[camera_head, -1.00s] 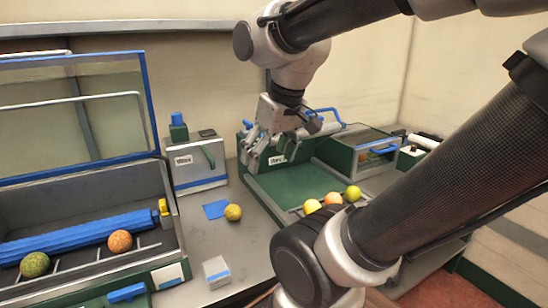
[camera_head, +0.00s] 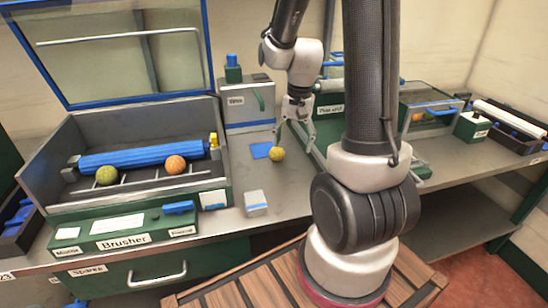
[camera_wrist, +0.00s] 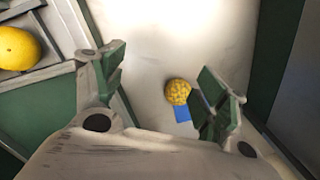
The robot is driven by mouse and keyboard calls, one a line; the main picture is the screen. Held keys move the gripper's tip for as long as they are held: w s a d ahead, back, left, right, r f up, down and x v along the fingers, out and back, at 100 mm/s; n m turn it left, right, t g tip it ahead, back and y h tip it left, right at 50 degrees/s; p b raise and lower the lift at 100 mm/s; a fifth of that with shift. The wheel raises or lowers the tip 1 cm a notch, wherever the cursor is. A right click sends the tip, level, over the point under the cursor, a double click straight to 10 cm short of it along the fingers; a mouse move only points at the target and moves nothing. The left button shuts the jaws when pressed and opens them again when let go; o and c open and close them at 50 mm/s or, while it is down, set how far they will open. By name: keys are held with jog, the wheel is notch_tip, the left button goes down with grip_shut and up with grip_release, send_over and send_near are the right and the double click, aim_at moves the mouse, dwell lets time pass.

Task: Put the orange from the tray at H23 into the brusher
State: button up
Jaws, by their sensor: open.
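The brusher (camera_head: 60,142) stands at the left with its blue-framed lid raised. Inside, a greenish orange (camera_head: 107,175) and an orange-coloured one (camera_head: 175,165) lie by the blue roller (camera_head: 140,152). A yellow, bumpy orange (camera_head: 277,154) lies on the counter by a blue square (camera_head: 261,150); the wrist view also shows it (camera_wrist: 178,92). My gripper (camera_head: 296,132) is open and empty above and just right of that orange. Its fingers (camera_wrist: 163,92) show in the wrist view, the orange nearer the right finger. The green tray (camera_head: 312,152) is mostly hidden behind my arm. No H23 label is readable.
A small grey-white block (camera_head: 255,203) lies on the counter in front. Another yellow orange (camera_wrist: 17,48) sits in a framed channel at the wrist view's left. Bare counter (camera_head: 285,200) lies in front.

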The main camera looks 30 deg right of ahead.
aim_at(278, 148)
jog(key=w+m, duration=0.1)
jog(key=w, duration=0.1)
jog(key=w+m+t, duration=0.1)
jog(key=w+m, duration=0.1)
jog(key=w+f+m+t, duration=0.1)
jog(key=w+m, duration=0.1)
jog(key=shift+w+d, duration=0.15)
jog(key=shift+w, duration=0.05)
jog(key=shift+w+f+m, duration=0.1)
jog(key=shift+w+m, duration=0.15)
jog(key=shift+m, duration=0.35)
jog(key=shift+w+f, duration=0.1)
jog(key=shift+f, duration=0.05)
jog(key=shift+m, duration=0.3)
jog(key=x, duration=0.7)
jog(key=shift+f, duration=0.25)
jog(key=shift+c, duration=0.5)
jog(key=c, duration=1.1)
jog(key=shift+r, duration=0.1)
jog(key=shift+c, duration=0.2)
